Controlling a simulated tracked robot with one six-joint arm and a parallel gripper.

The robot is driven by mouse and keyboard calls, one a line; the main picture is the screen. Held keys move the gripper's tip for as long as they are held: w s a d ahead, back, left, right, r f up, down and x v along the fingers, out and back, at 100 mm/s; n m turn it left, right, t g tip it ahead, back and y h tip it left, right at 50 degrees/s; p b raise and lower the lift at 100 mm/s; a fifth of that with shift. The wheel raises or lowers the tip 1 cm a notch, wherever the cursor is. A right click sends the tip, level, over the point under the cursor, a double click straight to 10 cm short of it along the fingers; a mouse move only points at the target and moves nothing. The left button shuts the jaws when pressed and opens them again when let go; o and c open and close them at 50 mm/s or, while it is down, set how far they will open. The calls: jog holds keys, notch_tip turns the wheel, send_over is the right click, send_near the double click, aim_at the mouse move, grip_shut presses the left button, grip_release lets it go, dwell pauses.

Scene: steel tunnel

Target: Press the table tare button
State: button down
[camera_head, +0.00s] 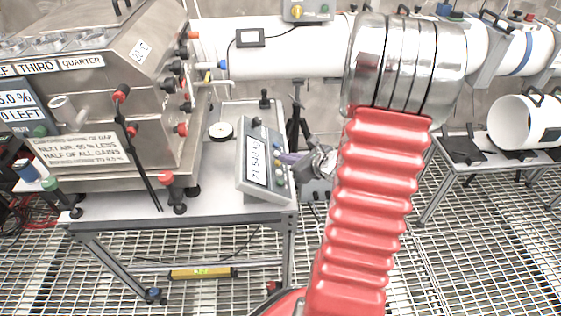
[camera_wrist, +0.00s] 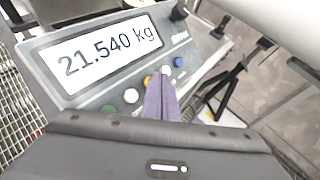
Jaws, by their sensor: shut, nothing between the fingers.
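A grey scale indicator (camera_head: 262,165) stands on the table's right end, its display reading 21.540 kg in the wrist view (camera_wrist: 108,48). A row of round buttons runs below the display: green (camera_wrist: 108,109), white (camera_wrist: 131,96), yellow (camera_wrist: 148,80), another white one (camera_wrist: 166,70) and blue (camera_wrist: 179,61). No button label is readable, so I cannot tell which is tare. My gripper (camera_wrist: 159,77) is shut and empty, its purple fingertips over the row by the yellow and second white buttons. Contact cannot be told. In the head view my gripper (camera_head: 286,158) is right of the indicator.
A steel machine (camera_head: 130,90) with knobs and signs fills the table's left part. A round dial (camera_head: 220,131) lies behind the indicator. A black tripod (camera_head: 297,115) stands beyond the table. White pipe (camera_head: 270,60) runs across the back. Grating covers the floor.

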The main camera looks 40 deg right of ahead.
jog(key=shift+a+f, duration=0.1)
dwell(0.5)
jog(key=shift+w+a+f, duration=0.15)
jog(key=shift+w+f, duration=0.05)
dwell(0.4)
jog(key=shift+s+d+r, duration=0.15)
jog(key=shift+d+r, duration=0.1)
jog(key=shift+r, duration=0.1)
notch_tip(320, 180, up, 5)
jog(key=s+d, duration=0.2)
jog(key=shift+d, duration=0.4)
dwell(0.5)
dwell(0.8)
